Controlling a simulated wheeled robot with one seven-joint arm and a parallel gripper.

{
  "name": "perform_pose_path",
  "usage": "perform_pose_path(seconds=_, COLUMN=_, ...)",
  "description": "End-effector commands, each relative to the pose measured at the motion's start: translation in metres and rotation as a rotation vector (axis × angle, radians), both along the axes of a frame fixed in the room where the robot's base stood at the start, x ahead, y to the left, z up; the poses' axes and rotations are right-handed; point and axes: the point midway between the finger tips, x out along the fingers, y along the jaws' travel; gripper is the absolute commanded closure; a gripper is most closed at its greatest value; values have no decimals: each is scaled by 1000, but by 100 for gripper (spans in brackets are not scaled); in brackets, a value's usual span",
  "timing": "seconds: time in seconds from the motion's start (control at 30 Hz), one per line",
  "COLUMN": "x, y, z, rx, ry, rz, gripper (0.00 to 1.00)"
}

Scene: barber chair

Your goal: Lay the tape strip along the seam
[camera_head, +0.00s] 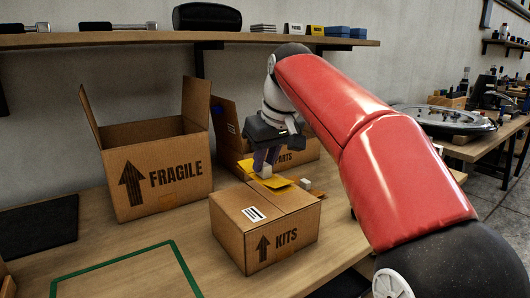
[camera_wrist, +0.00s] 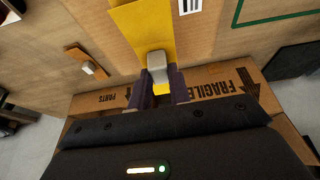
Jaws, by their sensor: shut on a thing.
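The yellow tape strip (camera_head: 279,182) is at the far side of the KITS box in the head view. In the wrist view the strip (camera_wrist: 148,28) runs away from my fingers, with a pale grey block (camera_wrist: 157,66) at its near end. My gripper (camera_head: 266,160) is shut on this block; both fingers (camera_wrist: 158,88) show beside it. The KITS box (camera_head: 233,236) has its top flaps closed.
The open FRAGILE box (camera_head: 180,183) stands to the left, and the PARTS box (camera_head: 304,152) behind my gripper. A small pale block on a brown piece (camera_head: 317,194) lies to the right. A green outline (camera_head: 182,262) marks the table in front. A shelf (camera_head: 150,40) hangs above.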

Motion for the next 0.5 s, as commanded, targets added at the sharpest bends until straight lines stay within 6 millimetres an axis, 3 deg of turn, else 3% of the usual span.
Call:
perform_pose_path(seconds=0.1, x=0, y=0, z=-15, rx=-1, ry=1, rz=0, gripper=100)
perform_pose_path(seconds=0.5, x=0, y=0, z=-41, rx=0, ry=0, rz=0, gripper=100)
